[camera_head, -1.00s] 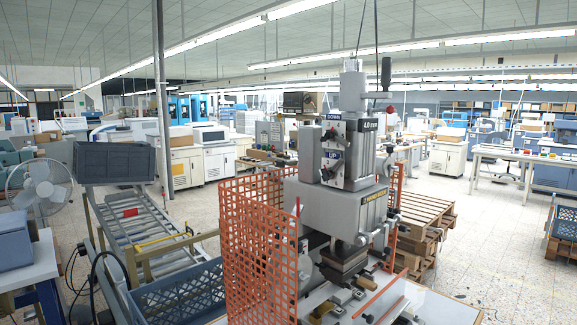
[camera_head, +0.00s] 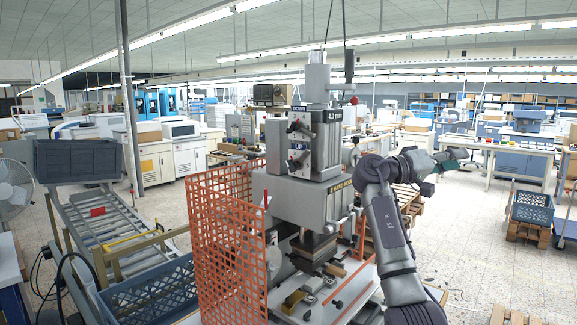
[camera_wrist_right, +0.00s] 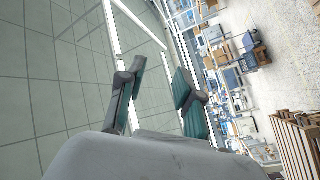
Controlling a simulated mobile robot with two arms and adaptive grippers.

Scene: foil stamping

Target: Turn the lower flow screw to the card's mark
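The grey stamping press (camera_head: 310,205) stands in the middle of the head view. Its upper block has a DOWN label (camera_head: 299,108) with a dark knob under it, and a blue UP label (camera_head: 297,145) lower down with a dark lower knob (camera_head: 296,163) under it. A white label reading 4.0 (camera_head: 335,116) is on the block's right side. No fine marks are readable. My right gripper (camera_head: 452,160) is raised to the right of the press, clear of it and pointing right. The wrist view shows its two fingers apart and empty (camera_wrist_right: 160,70). My left gripper is out of view.
An orange mesh guard (camera_head: 225,245) stands at the press's left front. A roller conveyor (camera_head: 105,235) and a blue crate (camera_head: 155,295) lie further left. Wooden pallets (camera_head: 410,205) are behind my right arm. Open floor lies to the right.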

